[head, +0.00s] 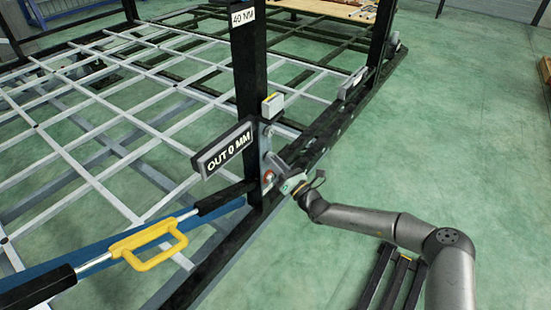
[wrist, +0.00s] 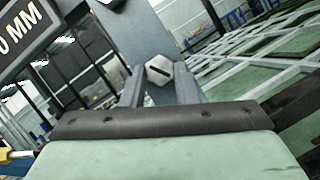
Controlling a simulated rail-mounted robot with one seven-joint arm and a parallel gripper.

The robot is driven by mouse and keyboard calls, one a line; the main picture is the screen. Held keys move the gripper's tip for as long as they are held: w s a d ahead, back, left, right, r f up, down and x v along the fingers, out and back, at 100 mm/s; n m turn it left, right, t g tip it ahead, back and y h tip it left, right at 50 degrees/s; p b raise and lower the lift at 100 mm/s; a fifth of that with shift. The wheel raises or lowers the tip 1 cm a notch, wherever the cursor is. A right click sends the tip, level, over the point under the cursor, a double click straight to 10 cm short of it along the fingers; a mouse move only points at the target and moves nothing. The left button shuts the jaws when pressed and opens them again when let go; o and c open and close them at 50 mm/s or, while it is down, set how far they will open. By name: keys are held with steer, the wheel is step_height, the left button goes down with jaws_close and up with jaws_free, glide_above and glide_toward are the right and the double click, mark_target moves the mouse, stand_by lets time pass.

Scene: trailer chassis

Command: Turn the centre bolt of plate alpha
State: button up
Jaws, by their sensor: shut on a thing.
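Plate alpha seems to be the grey-blue upright plate (head: 265,145) at the foot of the black post; no name on it is readable. It fills the top middle of the wrist view (wrist: 150,35). A silver hex bolt (wrist: 159,70) with a dark slanted line across its head sits low on the plate. My gripper (wrist: 160,84) is shut on this bolt head, one finger at each side. In the head view my gripper (head: 284,183) reaches the plate from the right and hides the bolt head.
An "OUT 0 MM" sign (head: 224,148) stands left of the plate. A "40 NM" label (head: 243,17) is on the black post (head: 250,70). A yellow handle (head: 150,245) lies along the near rail. Green floor (head: 460,120) is open at right.

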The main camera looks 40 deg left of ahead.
steer(key=shift+d+f+m, duration=0.1)
steer(key=shift+m, duration=0.2)
steer(key=o, duration=1)
steer(key=shift+d, duration=0.1)
steer(key=v, duration=1.7)
steer(key=shift+d, duration=0.1)
